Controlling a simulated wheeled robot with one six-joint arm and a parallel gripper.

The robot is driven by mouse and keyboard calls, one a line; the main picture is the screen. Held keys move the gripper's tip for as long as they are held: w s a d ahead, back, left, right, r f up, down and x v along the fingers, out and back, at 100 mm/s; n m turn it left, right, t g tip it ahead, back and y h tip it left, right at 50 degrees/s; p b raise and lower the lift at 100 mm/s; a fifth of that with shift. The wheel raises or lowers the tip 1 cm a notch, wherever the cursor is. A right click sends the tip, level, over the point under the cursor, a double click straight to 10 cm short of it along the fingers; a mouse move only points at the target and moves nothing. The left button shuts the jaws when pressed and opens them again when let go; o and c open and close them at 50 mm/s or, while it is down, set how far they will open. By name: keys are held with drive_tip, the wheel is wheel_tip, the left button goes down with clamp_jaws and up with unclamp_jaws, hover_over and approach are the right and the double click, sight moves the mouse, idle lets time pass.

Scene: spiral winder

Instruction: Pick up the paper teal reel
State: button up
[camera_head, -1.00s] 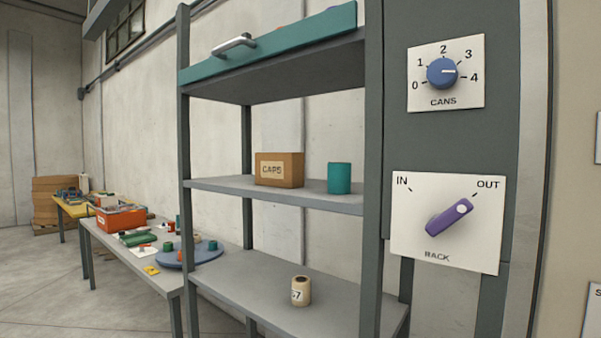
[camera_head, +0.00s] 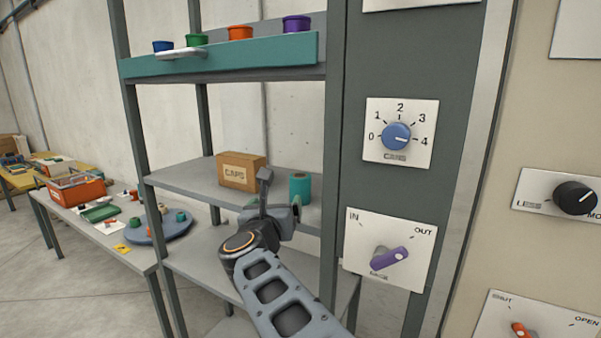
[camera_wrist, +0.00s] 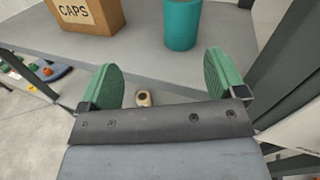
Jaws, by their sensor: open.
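The teal reel (camera_head: 300,187) stands upright on the middle shelf (camera_head: 185,178) of the rack, near its right post. It also shows in the wrist view (camera_wrist: 181,24), beyond my fingertips and toward the right one. My gripper (camera_head: 281,195) is in front of the shelf, and my arm hides part of the shelf edge. In the wrist view my gripper (camera_wrist: 170,82) has two green-padded fingers spread wide with nothing between them that it holds. The reel and the fingers are apart.
A cardboard CAPS box (camera_head: 240,172) stands left of the reel; there is a gap between them. A rack post (camera_head: 335,150) is close on the right, with a panel of knobs beyond. A pale roll (camera_wrist: 144,99) shows lower down. Colored cups stand on the teal-fronted top shelf (camera_head: 230,56).

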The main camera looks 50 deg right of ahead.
sight(300, 182)
drive_tip(key=d+m, duration=0.1)
drive_tip(key=d, duration=0.1)
drive_tip(key=w+d, duration=0.1)
drive_tip(key=d, duration=0.2)
drive_tip(key=w+d+m+g+p, duration=0.1)
drive_tip(key=d, duration=0.1)
drive_tip(key=shift+d+r+m+h, duration=0.3)
drive_tip(key=shift+r+h, duration=0.1)
drive_tip(key=shift+f+p+x, duration=0.15)
drive_tip(key=shift+p+x, duration=0.4)
drive_tip(key=shift+x, duration=1.1)
drive_tip(key=shift+f+p+x, duration=0.15)
drive_tip(key=shift+p+x, duration=0.35)
drive_tip(key=shift+x, duration=1.1)
drive_tip(key=shift+s+d, duration=0.1)
drive_tip(key=c, duration=1.1)
